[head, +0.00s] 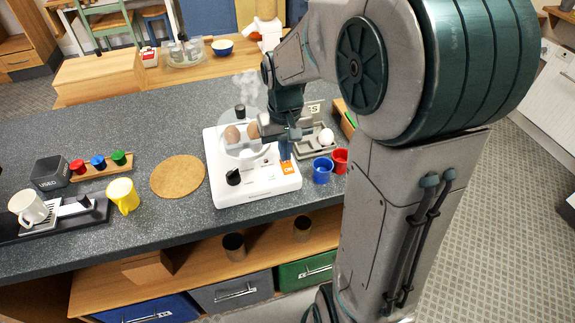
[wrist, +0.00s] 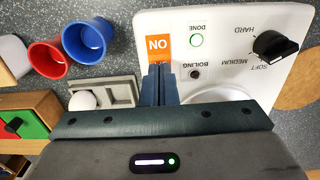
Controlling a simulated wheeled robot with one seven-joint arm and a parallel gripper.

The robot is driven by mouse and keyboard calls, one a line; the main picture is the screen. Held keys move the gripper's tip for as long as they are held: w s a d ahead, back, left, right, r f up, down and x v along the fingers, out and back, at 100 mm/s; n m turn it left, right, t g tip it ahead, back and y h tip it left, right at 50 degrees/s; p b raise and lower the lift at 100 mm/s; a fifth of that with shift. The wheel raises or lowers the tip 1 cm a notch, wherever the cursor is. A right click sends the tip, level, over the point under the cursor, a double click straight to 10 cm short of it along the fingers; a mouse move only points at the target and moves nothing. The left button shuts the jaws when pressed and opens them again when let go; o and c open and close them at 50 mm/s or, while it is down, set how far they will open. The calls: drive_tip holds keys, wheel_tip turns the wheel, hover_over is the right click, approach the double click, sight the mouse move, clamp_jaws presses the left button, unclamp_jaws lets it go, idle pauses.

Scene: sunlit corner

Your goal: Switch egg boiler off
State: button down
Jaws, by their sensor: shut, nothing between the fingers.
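The egg boiler (head: 258,187) is a white unit on the dark counter, with a clear dome over brown eggs (head: 232,133) and steam above it. Its orange switch (head: 288,168) sits at the right of its front panel. In the wrist view the switch (wrist: 159,46) shows "ON" on its visible half; my fingertips hide the other half. My gripper (head: 284,150) is shut and empty, its tips (wrist: 159,70) over or against the switch; I cannot tell whether they touch. The black dial (wrist: 276,46) and the lamps marked DONE (wrist: 196,41) and BOILING (wrist: 195,74) are beside it.
A blue cup (head: 322,171) and a red cup (head: 340,160) stand close right of the boiler. A grey tray with a white egg (head: 326,137) is behind them. A round cork mat (head: 178,177) lies left, with a yellow mug (head: 123,195) further left.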

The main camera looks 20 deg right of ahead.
drive_tip(key=shift+f+b, duration=0.35)
drive_tip(key=shift+f, duration=0.15)
drive_tip(key=shift+r, duration=0.15)
drive_tip(key=shift+r+p, duration=2.85)
drive_tip(key=shift+r, duration=0.6)
drive_tip(key=s+r+t, duration=0.3)
drive_tip(key=s+r, duration=0.1)
drive_tip(key=s, duration=1)
drive_tip(key=shift+s, duration=0.25)
drive_tip(key=shift+a, duration=0.1)
